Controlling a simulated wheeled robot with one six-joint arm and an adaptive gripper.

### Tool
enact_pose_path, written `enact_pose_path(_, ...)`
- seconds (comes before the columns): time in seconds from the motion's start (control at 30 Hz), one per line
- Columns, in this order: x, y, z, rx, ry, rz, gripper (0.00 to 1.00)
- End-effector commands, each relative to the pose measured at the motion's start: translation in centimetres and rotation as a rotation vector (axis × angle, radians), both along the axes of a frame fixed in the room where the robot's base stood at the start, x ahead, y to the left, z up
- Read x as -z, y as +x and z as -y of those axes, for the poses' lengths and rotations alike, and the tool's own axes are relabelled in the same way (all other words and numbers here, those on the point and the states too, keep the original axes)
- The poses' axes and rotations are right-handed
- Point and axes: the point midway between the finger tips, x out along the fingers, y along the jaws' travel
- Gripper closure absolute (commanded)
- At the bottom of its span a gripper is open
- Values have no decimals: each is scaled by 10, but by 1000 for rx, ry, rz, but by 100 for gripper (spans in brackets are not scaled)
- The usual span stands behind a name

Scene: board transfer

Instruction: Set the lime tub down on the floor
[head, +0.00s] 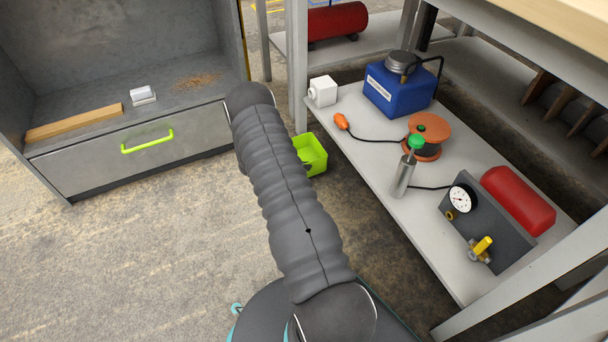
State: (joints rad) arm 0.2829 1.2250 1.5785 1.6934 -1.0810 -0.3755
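A grey cabinet with a drawer (130,160) stands at the left. On the right, a low shelf (350,150) holds a blue can (395,92), an orange reel (428,128) and a red cylinder (517,200). Floor at lower left is clear.

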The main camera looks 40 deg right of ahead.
Motion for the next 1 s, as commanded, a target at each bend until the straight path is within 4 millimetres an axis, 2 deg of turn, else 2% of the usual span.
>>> enact_pose_path(0.13,10,1,0,0,0,-1,100)
enact_pose_path(0.37,39,1,0,0,-1,-2,100)
enact_pose_path(0.77,43,1,0,0,-1,0,100)
enact_pose_path(0.8,43,1,0,0,0,0,89)
enact_pose_path(0.9,43,1,0,0,0,0,69)
enact_pose_path(1.0,43,1,0,0,0,0,69)
